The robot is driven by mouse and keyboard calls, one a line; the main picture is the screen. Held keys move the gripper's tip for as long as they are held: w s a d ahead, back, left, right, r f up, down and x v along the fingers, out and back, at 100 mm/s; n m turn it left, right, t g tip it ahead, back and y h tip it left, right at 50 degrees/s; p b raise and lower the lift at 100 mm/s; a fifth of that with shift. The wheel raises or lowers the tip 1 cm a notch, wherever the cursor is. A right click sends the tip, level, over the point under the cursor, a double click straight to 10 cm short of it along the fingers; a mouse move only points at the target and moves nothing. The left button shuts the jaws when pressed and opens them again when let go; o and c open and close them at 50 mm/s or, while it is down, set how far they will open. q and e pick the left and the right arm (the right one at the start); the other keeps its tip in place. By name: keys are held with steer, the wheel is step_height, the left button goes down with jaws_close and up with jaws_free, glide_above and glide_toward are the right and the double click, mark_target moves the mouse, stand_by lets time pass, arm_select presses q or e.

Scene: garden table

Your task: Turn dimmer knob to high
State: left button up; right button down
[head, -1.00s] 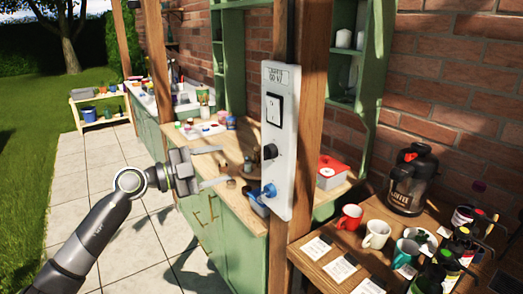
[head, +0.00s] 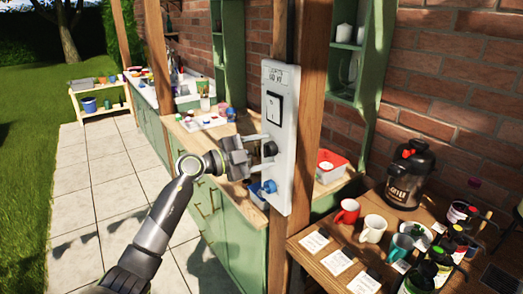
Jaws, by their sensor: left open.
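A white control panel (head: 280,205) with a small label at its top is fixed upright to a wooden post. Nothing readable marks which knob is the dimmer. My left gripper (head: 264,151) is open at the black knob, one finger above and one below it. I cannot tell whether the fingers touch it. The knob's pointer direction is too small to tell. My right gripper is not in view.
A wooden post (head: 313,90) stands beside the panel. A green cabinet with a wooden counter (head: 190,140) lies behind my gripper. At right, a table holds a red mug (head: 347,211), a white mug (head: 373,229), a coffee dispenser (head: 408,175) and several bottles.

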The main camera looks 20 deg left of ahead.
arm_select(q)
steer(key=c, duration=1)
steer(key=shift+m, duration=0.3)
